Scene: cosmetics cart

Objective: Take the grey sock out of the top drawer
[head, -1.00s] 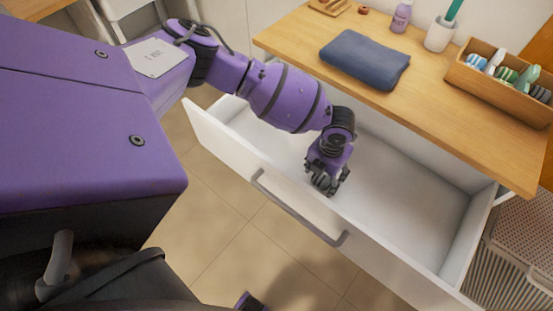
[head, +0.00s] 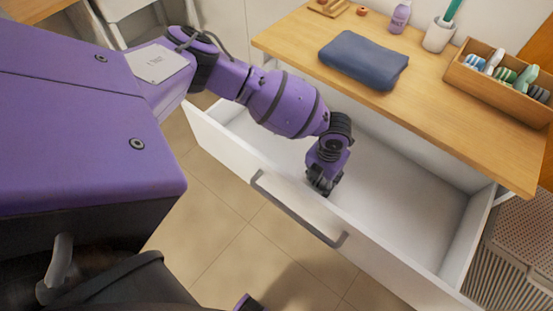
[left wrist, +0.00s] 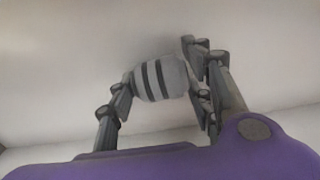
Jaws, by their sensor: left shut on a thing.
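The grey sock (left wrist: 160,78), with darker stripes, shows in the left wrist view between the fingers of my left gripper (left wrist: 158,88). The fingers are shut on it from both sides. In the head view my left gripper (head: 320,185) reaches down into the open top drawer (head: 400,205), close behind its front panel, and the sock is hidden there by the gripper and arm. The drawer is white with a grey bar handle (head: 295,210). Its visible floor is otherwise bare.
Above the drawer is a wooden top with a folded blue towel (head: 364,60), a purple bottle (head: 400,17), a white cup (head: 439,36) and a wooden box of brushes (head: 500,80). A woven basket (head: 520,240) stands at the right. The drawer's right half is free.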

